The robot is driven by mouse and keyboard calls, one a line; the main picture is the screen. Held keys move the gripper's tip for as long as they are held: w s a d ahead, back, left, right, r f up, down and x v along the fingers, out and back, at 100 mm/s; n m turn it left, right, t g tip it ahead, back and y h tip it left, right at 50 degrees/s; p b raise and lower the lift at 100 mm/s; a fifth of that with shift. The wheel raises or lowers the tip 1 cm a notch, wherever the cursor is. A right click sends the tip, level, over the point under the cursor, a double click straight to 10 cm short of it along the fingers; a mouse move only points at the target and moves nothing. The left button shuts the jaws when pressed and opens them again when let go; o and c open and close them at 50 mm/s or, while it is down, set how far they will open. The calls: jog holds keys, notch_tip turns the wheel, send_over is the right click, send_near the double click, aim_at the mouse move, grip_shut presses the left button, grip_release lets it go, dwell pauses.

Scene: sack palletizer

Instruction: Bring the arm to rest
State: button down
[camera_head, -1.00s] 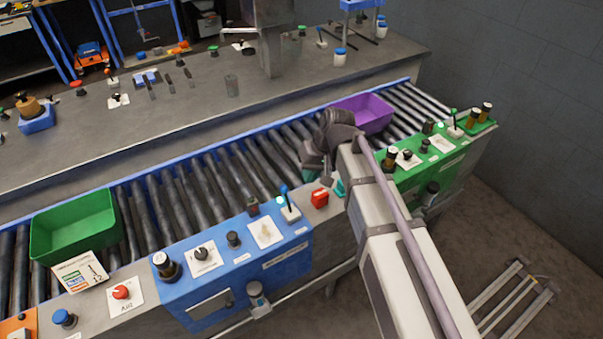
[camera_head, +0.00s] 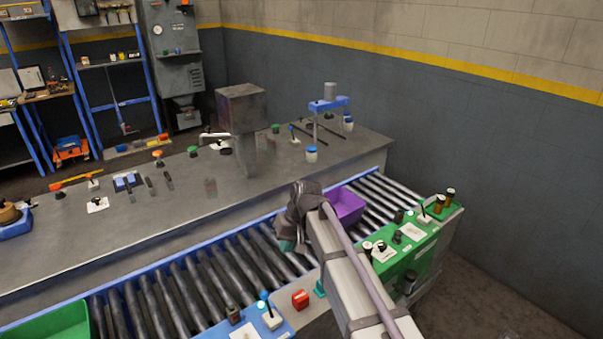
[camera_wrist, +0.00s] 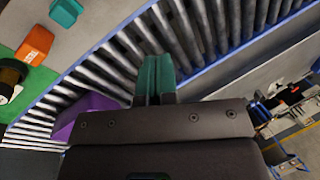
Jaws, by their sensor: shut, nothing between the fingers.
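My gripper (camera_head: 287,245) hangs over the roller conveyor (camera_head: 205,285), just left of the purple bin (camera_head: 346,205). Its dark wrist hides part of the rollers and the bin's left side. In the wrist view my gripper's two teal fingers (camera_wrist: 155,76) are together, with nothing between them. The rollers (camera_wrist: 190,40) show beyond the fingers, and the purple bin (camera_wrist: 85,115) shows at their left. My pale arm reaches in from the lower right of the head view.
A green bin (camera_head: 55,322) is at the conveyor's lower left. Behind the conveyor stand a grey post with a block (camera_head: 241,108) and a blue-topped stand (camera_head: 328,104) on the bench.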

jog(key=s+d+m+h, duration=0.1)
jog(key=s+d+m, duration=0.1)
jog(key=s+d, duration=0.6)
jog(key=s+d+m+t+h, duration=0.1)
jog(key=s+d+m+h, duration=0.1)
jog(key=s+d, duration=0.7)
jog(key=d+f, duration=0.1)
jog(key=d, duration=0.7)
jog(key=shift+s+d, duration=0.2)
jog(key=shift+s, duration=0.1)
jog(key=c, duration=1.8)
grip_release()
jog(key=shift+r, duration=0.1)
jog(key=shift+c, duration=0.2)
